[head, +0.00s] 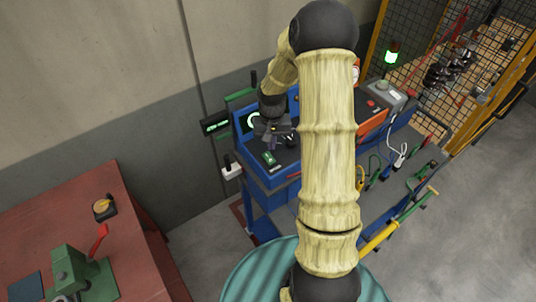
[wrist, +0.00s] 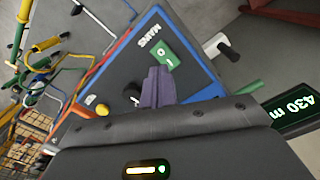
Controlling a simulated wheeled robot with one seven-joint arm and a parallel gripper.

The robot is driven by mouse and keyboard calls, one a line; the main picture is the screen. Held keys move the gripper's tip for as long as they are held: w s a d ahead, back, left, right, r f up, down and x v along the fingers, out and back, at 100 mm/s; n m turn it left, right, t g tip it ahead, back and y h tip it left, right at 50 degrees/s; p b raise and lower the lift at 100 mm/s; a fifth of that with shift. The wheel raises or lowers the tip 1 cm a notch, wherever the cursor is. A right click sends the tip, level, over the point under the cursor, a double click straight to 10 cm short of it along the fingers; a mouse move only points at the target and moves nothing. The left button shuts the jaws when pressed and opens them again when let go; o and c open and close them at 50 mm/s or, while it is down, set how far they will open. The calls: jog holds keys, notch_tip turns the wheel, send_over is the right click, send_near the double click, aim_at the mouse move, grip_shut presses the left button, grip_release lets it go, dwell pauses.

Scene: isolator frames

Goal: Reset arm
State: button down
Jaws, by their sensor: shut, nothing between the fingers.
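My gripper (head: 272,143) hangs at the end of my bent arm, above the dark sloping face of a blue-edged panel (head: 287,158). In the wrist view its purple fingers (wrist: 158,86) are together with nothing held. Beyond the fingertips lies a green plate (wrist: 168,54) marked 0 and 1, beside the word MAINS. A black knob (wrist: 131,92) shows just left of the fingers. Whether the fingers touch the panel cannot be told.
A white handle (head: 231,169) with a black lever sticks out at the panel's left side, below a lit display (head: 215,126). A red bench (head: 130,235) stands at left. A grey button box (head: 382,94), coloured pipes and a mesh cage (head: 490,70) are at right.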

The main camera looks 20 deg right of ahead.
jog(key=shift+r, duration=0.25)
dwell(0.4)
jog(key=s+a+r+n+t+b, duration=0.1)
jog(key=s+a+b, duration=0.3)
jog(key=s, duration=0.4)
jog(key=s+a+r+n+t+b, duration=0.1)
jog(key=s+a+r+n+b, duration=0.1)
jog(key=s+a+b, duration=0.3)
jog(key=s+a, duration=0.1)
jog(key=s, duration=0.2)
jog(key=shift+s+a+r+n+t, duration=0.2)
jog(key=shift+a+n+t, duration=0.1)
jog(key=shift+n, duration=0.1)
